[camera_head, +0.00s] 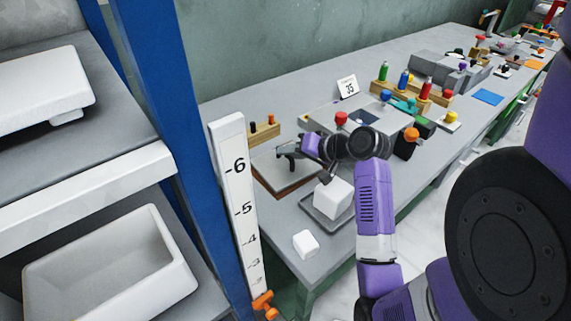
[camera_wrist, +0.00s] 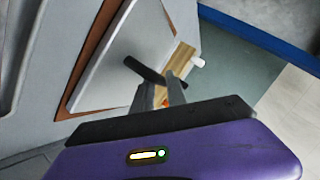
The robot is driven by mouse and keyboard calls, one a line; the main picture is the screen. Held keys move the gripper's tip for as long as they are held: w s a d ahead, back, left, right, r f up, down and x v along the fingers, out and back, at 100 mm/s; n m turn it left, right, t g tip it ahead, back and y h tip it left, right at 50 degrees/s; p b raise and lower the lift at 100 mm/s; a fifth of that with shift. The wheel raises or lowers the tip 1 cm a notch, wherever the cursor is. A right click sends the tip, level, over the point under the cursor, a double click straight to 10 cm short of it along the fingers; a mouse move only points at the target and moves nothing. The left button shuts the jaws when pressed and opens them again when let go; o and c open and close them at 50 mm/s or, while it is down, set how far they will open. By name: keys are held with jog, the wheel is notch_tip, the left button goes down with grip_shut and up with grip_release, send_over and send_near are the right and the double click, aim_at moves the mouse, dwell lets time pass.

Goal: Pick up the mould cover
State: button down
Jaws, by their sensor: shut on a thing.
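The mould cover is a pale flat plate (camera_head: 299,176) with a dark bar handle, near the left end of the grey bench. It also fills the upper middle of the wrist view (camera_wrist: 125,62), where its dark handle (camera_wrist: 143,70) crosses the fingertips. A brown border (camera_wrist: 87,57) shows along the plate's edge. My gripper (camera_head: 287,157) is at the handle and shut on it; its fingers also show in the wrist view (camera_wrist: 152,92). I cannot tell whether the plate is clear of the brown part beneath.
A white block (camera_head: 334,198) stands on a grey tray (camera_head: 322,222) close to my arm. A smaller white block (camera_head: 306,243) is near the bench's front edge. A wooden rack (camera_head: 264,135) is behind the cover. A blue post (camera_head: 180,130) and shelves stand left; several coloured-knob items crowd the right.

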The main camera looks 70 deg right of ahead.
jog(key=shift+s+d+f, duration=0.1)
jog(key=shift+s+f, duration=0.1)
jog(key=shift+f, duration=0.05)
dwell(0.3)
notch_tip(320, 180, up, 28)
jog(key=p, duration=0.4)
jog(key=shift+w+r+p, duration=0.15)
jog(key=shift+r+p, duration=0.1)
jog(key=shift+p, duration=0.1)
